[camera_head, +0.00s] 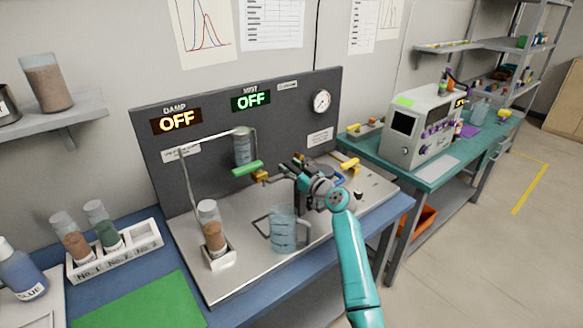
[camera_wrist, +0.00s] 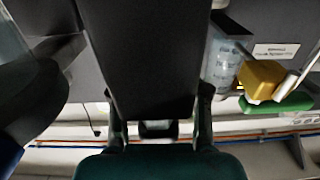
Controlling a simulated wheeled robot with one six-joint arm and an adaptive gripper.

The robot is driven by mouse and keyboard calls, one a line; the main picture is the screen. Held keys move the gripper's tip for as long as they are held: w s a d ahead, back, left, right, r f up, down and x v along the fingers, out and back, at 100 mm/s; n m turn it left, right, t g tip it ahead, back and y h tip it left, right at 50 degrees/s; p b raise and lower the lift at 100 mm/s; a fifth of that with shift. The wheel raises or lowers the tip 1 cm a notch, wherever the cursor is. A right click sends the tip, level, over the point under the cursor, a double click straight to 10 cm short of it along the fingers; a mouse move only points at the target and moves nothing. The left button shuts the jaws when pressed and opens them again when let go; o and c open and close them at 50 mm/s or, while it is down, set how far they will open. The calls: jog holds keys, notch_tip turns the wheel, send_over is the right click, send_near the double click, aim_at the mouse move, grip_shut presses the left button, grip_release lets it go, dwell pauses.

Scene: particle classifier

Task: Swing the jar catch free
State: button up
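A clear jar (camera_head: 242,147) hangs upright below the bent metal pipe, in front of the dark panel. A green bar (camera_head: 247,168) lies just under it, with a small yellow block (camera_head: 259,176) at its right; I cannot tell for sure which part is the catch. In the wrist view the jar (camera_wrist: 217,62), yellow block (camera_wrist: 264,78) and green bar (camera_wrist: 277,105) show at the right. My gripper (camera_head: 282,171) is just right of the yellow block, seemingly apart from it. Its fingertips are small and dark, so its opening is unclear. Nothing held is visible.
A brown-filled tube (camera_head: 212,226) stands in a holder at left. Yellow and blue valve handles (camera_head: 348,165) are to the right. A tube rack (camera_head: 112,249) is at far left.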

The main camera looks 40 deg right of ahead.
jog(key=shift+s+r, duration=0.1)
jog(key=s, duration=1.1)
jog(key=shift+s+d, duration=0.3)
jog(key=shift+s, duration=0.1)
